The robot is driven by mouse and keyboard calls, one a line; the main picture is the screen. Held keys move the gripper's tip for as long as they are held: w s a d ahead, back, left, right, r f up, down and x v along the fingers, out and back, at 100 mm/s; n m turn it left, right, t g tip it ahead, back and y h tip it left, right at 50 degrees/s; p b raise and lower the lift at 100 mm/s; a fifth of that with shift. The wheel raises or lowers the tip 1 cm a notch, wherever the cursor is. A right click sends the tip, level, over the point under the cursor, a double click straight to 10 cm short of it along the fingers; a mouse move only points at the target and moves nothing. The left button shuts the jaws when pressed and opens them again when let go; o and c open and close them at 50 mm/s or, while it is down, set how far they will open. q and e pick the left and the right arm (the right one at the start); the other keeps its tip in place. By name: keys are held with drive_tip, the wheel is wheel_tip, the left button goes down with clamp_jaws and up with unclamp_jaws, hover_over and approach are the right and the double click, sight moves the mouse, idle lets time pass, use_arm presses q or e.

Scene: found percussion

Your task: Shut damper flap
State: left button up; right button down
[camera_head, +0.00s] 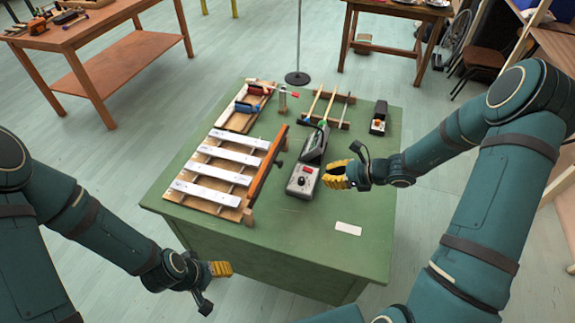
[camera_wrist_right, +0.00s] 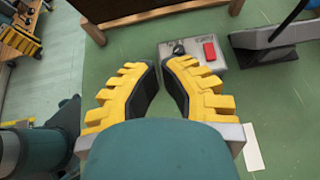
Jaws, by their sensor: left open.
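The damper flap looks to be the long brown wooden bar (camera_head: 267,160) along the right edge of the set of pale metal bars (camera_head: 219,172). It stands raised and tilted beside the bars, not over them. A brown wooden edge, probably the same flap (camera_wrist_right: 150,14), crosses the top of the right wrist view. My right gripper (camera_head: 327,176) is over the table, right of the flap and apart from it. Its fingers (camera_wrist_right: 161,66) are partly open, with nothing between them. My left gripper (camera_head: 232,268) is open and empty in front of the table's near edge, apart from the flap.
A grey box (camera_head: 303,183) with a knob and red button stands between flap and right gripper; it also shows in the right wrist view (camera_wrist_right: 222,55). A dark tilted device (camera_head: 314,143) is behind it. A white card (camera_head: 348,228) lies on clear green tabletop (camera_head: 300,235).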

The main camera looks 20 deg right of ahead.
drive_tip(key=b+x, duration=0.1)
drive_tip(key=x, duration=0.9)
drive_tip(key=shift+s, duration=0.15)
drive_tip(key=shift+w+a+r, duration=0.2)
drive_tip(key=shift+w+a, duration=0.2)
drive_tip(key=shift+a, duration=0.05)
drive_tip(key=shift+w+a+r, duration=0.15)
drive_tip(key=shift+w+a, duration=0.25)
drive_tip(key=shift+a, duration=0.1)
drive_tip(key=shift+w+a+r, duration=0.25)
drive_tip(key=shift+w+a, duration=0.2)
drive_tip(key=shift+a, duration=0.1)
drive_tip(key=shift+a+r+p, duration=0.1)
drive_tip(key=shift+r+p, duration=0.2)
drive_tip(key=shift+p, duration=0.15)
drive_tip(key=shift+h, duration=0.3)
